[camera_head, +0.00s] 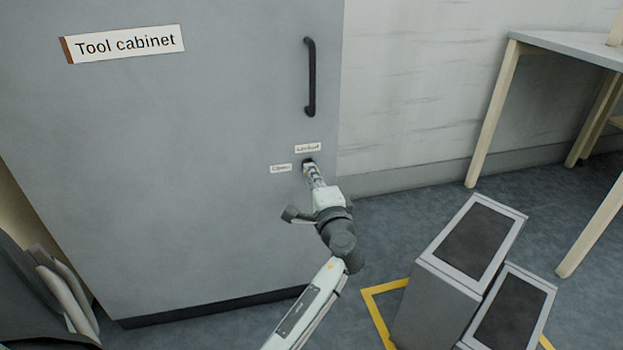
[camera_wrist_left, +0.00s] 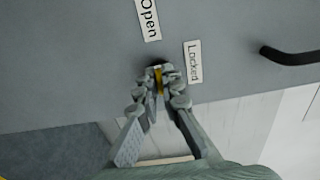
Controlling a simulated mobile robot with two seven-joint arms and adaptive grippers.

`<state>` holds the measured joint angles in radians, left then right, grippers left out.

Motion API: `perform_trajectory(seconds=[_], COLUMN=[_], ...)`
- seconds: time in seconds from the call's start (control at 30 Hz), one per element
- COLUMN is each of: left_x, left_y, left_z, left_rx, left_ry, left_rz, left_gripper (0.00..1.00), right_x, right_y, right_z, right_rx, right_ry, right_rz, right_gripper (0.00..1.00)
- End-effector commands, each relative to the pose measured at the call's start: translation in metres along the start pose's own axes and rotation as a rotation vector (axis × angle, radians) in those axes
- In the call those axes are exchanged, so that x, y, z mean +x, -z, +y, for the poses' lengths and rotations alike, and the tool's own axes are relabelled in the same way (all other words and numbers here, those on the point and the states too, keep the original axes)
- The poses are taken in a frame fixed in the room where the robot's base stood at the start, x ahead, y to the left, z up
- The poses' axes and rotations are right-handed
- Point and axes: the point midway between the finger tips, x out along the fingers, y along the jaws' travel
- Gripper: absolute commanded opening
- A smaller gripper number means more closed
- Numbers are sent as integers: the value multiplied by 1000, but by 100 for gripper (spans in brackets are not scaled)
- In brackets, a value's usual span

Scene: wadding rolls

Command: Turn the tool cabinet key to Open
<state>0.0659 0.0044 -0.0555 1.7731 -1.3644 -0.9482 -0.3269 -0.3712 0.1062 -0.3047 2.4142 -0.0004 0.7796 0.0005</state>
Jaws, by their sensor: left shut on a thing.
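The grey tool cabinet (camera_head: 210,200) has a dark lock (camera_head: 308,161) low near its right edge. A "Locked" label (camera_head: 308,148) sits just above the lock and an "Open" label (camera_head: 281,168) to its left. In the left wrist view, the "Open" label (camera_wrist_left: 148,18) is above the lock and the "Locked" label (camera_wrist_left: 193,62) to its right. My left gripper (camera_head: 311,171) is at the lock, shut on the yellow key (camera_wrist_left: 159,80), which shows as a thin strip between the fingers. Which label the key points to is unclear. My right gripper is out of view.
A dark door handle (camera_head: 310,78) stands above the lock; it also shows in the wrist view (camera_wrist_left: 289,56). Grey boxes with dark tops (camera_head: 474,240) stand on the floor at lower right, by yellow floor tape (camera_head: 373,310). A table (camera_head: 575,45) stands at upper right.

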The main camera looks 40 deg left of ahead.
Motion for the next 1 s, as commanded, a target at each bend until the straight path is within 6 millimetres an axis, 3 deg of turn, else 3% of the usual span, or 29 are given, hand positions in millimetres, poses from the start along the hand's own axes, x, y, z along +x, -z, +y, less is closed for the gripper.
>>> perform_trajectory(seconds=[0.43,0.5,0.63,1.0], left_x=[0,0,0,-8], left_y=[0,0,0,0], left_z=[0,0,0,1], left_rx=[-13,-13,-12,-10], left_ry=[-1,-1,0,-1], left_rz=[-1,-1,-1,1], left_gripper=[0,12,27,27], right_x=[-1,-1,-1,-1], right_y=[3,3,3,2], right_z=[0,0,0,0], right_rx=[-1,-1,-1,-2], right_ry=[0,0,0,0], right_rz=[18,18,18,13], right_gripper=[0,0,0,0])
